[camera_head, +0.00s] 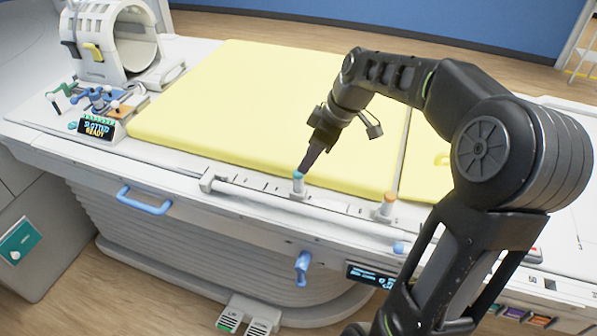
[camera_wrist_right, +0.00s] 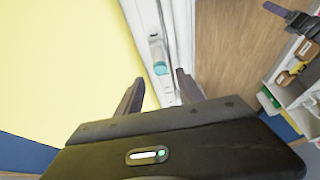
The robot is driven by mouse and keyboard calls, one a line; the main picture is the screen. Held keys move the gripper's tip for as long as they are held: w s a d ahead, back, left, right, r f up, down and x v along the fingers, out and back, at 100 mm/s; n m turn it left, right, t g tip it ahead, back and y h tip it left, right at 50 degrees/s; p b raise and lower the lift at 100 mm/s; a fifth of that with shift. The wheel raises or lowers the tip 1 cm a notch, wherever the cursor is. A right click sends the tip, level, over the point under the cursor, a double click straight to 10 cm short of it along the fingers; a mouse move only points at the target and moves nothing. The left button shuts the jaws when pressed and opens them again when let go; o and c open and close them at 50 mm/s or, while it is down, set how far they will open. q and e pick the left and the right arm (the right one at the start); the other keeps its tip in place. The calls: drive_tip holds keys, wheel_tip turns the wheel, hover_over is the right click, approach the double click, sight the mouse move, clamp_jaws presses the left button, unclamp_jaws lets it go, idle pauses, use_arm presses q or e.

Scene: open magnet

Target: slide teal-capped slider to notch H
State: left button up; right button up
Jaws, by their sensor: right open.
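The teal-capped slider (camera_head: 298,182) stands upright on the white rail along the front edge of the table. In the right wrist view its teal cap (camera_wrist_right: 160,68) shows just ahead of the fingertips, between their lines. My right gripper (camera_head: 306,167) points down at the cap from above, with its fingers close to it; the wrist view shows the fingers (camera_wrist_right: 160,80) apart with nothing held. Scale marks run along the rail, but their letters are too small to read, so notch H cannot be picked out. My left gripper is not in view.
An orange-capped slider (camera_head: 387,205) stands on the same rail to the right. A yellow mat (camera_head: 230,110) covers the table behind the rail. A blue handle (camera_head: 145,201) and a blue lever (camera_head: 302,268) are on the front panel. A white ring-shaped device (camera_head: 115,42) stands at the far left.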

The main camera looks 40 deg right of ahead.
sight(298, 174)
drive_tip(key=p+x, duration=0.1)
drive_tip(key=x, duration=0.6)
drive_tip(key=shift+a+f, duration=0.1)
drive_tip(key=shift+f, duration=0.25)
clamp_jaws()
idle(1.1)
